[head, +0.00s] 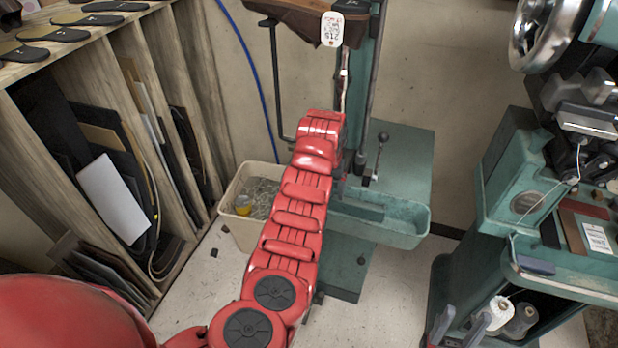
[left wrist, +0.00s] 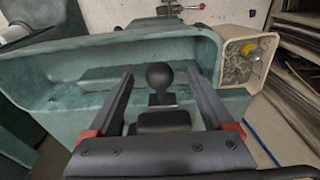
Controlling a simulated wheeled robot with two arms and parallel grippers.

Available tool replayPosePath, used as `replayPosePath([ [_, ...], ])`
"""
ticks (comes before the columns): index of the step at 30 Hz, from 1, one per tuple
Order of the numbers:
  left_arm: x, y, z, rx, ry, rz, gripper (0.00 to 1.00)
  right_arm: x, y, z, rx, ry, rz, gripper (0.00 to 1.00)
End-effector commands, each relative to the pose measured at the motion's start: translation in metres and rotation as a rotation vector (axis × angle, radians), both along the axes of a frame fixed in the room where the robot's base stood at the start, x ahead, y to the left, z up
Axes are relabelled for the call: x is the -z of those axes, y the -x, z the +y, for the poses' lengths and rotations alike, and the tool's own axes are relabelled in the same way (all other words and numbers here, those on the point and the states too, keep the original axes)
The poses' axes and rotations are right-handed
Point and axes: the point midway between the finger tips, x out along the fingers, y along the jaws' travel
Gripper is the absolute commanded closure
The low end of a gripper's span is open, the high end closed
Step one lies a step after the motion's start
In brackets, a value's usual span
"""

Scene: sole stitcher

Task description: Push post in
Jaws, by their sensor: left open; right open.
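In the left wrist view, a short dark post with a round ball top (left wrist: 159,76) stands between the two fingers of my left gripper (left wrist: 160,78). The fingers are spread wide, one on each side of the ball, with visible gaps. A dark block (left wrist: 162,121) sits just below the ball. In the head view my red left arm reaches up the middle to the teal machine column (head: 362,90), and its gripper and the post are hidden there. My right gripper (head: 460,326) shows at the lower right edge of the head view, its fingers apart.
A teal tray (head: 405,236) and a cream bin (head: 242,182) stand beside the column. The tray also shows in the left wrist view (left wrist: 60,95). A lever (head: 379,155) stands above the tray. A wooden rack (head: 205,90) is at left, another teal machine (head: 510,180) at right.

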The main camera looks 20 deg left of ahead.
Motion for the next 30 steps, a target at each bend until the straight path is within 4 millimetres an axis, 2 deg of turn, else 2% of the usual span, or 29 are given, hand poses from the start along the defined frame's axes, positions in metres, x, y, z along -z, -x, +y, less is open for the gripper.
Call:
replayPosePath([
  [7, -0.025, 0.005, 0.001, 0.0, -0.002, -0.003, 0.15, -0.013, 0.0, 0.0, 0.0, 0.0, 0.0, 0.5],
  [14, -0.048, 0.013, 0.001, 0.0, -0.002, -0.003, 0.15, -0.018, 0.0, 0.0, 0.0, 0.0, 0.0, 0.5],
  [18, -0.065, 0.017, 0.001, 0.0, -0.001, 0.001, 0.15, -0.035, 0.0, 0.0, 0.0, 0.0, 0.0, 0.5],
  [30, -0.068, 0.02, 0.001, 0.0, 0.0, 0.001, 0.15, -0.037, 0.0, 0.0, 0.0, 0.0, 0.0, 0.5],
])
